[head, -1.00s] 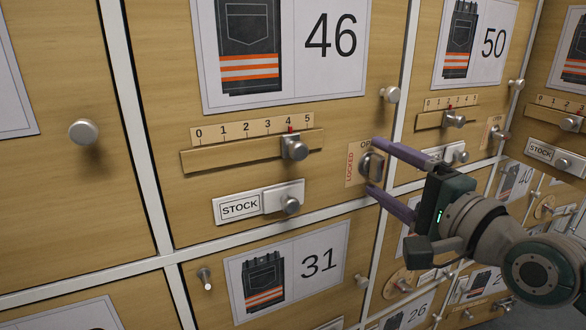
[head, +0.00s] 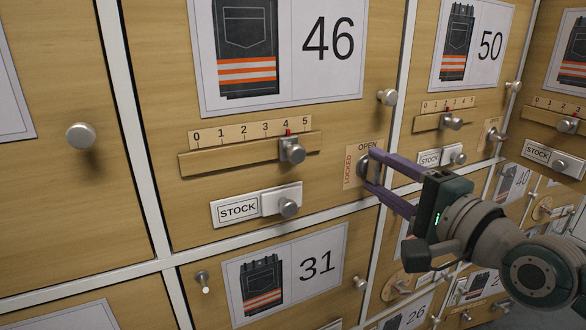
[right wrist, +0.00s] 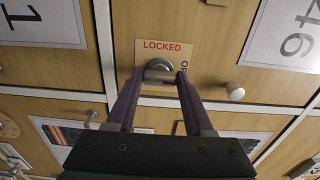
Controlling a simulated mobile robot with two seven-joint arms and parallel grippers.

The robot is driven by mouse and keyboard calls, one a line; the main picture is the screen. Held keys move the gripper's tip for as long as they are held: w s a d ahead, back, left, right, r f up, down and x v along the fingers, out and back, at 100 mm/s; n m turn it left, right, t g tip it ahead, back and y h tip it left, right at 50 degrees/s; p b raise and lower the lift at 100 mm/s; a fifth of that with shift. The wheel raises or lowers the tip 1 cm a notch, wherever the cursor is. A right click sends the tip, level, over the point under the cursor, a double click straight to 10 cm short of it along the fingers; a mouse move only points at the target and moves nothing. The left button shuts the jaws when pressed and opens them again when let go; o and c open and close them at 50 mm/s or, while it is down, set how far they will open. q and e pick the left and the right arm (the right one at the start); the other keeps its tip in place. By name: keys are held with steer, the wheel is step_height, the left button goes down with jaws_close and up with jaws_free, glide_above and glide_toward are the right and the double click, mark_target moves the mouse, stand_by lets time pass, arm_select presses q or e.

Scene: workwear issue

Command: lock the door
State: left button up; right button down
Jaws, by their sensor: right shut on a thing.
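The door numbered 46 (head: 160,120) is shut flush in the cabinet in the head view. Its lock knob (head: 361,167) sits on a plate (head: 350,178) at the door's lower right, marked LOCKED on the left and OPEN on top. My right gripper (head: 369,170) is shut on this knob, one finger above and one below. The right wrist view shows the grey knob (right wrist: 160,74) between both purple fingertips. Its bar lies sideways there, along the OPEN direction; its exact pointing is partly hidden by the fingers. My left gripper is not in view.
On the same door are a slider (head: 291,150) near 4, a STOCK plate with a sliding cover (head: 283,200) and a round pull knob (head: 387,97). Door 50 (head: 480,70) stands close right, with its own protruding knobs. Door 31 (head: 330,285) is below.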

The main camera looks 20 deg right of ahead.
steer(key=n+p, duration=0.1)
steer(key=n, duration=0.3)
steer(key=n+p, duration=0.2)
steer(key=n, duration=0.3)
steer(key=shift+n, duration=0.3)
steer(key=n+p, duration=0.1)
steer(key=n, duration=0.3)
steer(key=shift+n+p, duration=0.3)
steer(key=shift+n, duration=1.8)
steer(key=shift+c, duration=1.4)
jaws_free()
